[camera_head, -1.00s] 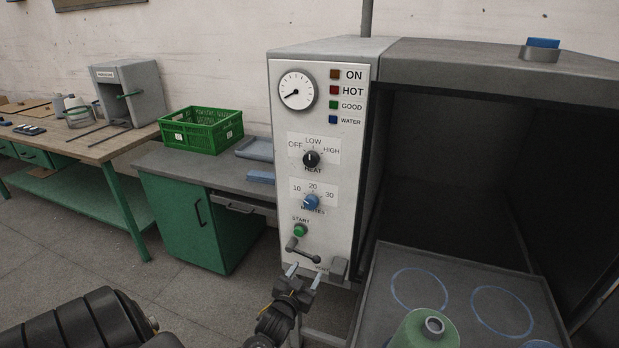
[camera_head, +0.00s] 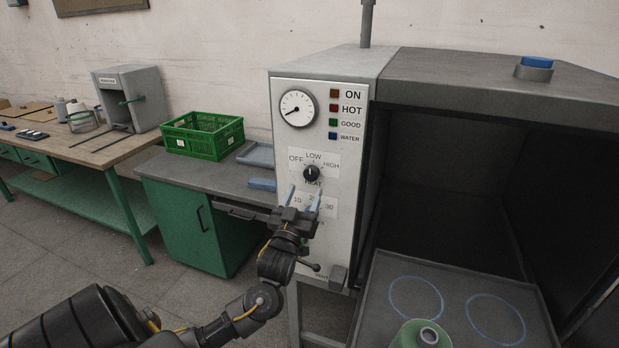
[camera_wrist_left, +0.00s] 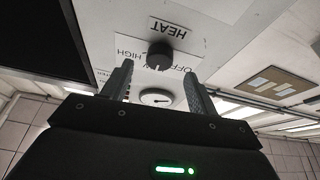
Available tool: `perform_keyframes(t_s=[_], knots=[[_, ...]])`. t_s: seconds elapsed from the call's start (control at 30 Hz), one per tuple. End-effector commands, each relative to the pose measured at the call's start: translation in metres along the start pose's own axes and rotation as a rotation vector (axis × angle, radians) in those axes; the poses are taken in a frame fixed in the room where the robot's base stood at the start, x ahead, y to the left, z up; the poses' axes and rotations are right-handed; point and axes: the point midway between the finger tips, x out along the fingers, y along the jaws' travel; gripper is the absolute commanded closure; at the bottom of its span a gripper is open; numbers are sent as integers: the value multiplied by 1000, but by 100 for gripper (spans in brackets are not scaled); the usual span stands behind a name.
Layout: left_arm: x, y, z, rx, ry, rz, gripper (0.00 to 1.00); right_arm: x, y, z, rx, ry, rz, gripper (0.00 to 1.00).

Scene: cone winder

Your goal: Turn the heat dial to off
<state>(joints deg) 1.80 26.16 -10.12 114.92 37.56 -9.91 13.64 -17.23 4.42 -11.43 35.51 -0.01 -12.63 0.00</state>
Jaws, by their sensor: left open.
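The heat dial (camera_head: 311,173) is a black round knob on the pale front panel (camera_head: 345,215), with OFF at its left, LOW above and HIGH at its right. Its pale mark appears to point up towards LOW. It also shows in the left wrist view (camera_wrist_left: 159,54), where the panel appears upside down. My left gripper (camera_head: 304,193) is open and empty, just below the dial, its fingers pointing up at the panel. In the left wrist view the fingertips (camera_wrist_left: 158,70) spread on either side of the dial's line, apart from it. My right gripper is out of view.
The minutes dial is mostly hidden behind my left gripper. A gauge (camera_head: 297,108) and indicator lights sit above the heat dial. A dark open chamber (camera_head: 460,180) lies at right, with a green cone (camera_head: 412,338) in front. A green crate (camera_head: 202,135) stands on the left bench.

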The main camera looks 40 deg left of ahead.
Motion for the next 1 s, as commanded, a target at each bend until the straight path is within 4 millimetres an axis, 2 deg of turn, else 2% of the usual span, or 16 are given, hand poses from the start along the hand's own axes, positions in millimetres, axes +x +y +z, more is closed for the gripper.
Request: perform_keyframes(t_s=[0.1, 0.3, 0.7, 1.0], knots=[[23, 0, -3, 2, 1, -1, 41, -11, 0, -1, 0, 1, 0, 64], [44, 0, -1, 2, -1, 0, 41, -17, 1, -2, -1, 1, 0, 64], [49, 0, 1, 1, -2, 1, 42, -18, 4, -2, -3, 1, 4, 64], [49, 0, 1, 1, -2, 0, 82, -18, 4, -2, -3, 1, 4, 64]])
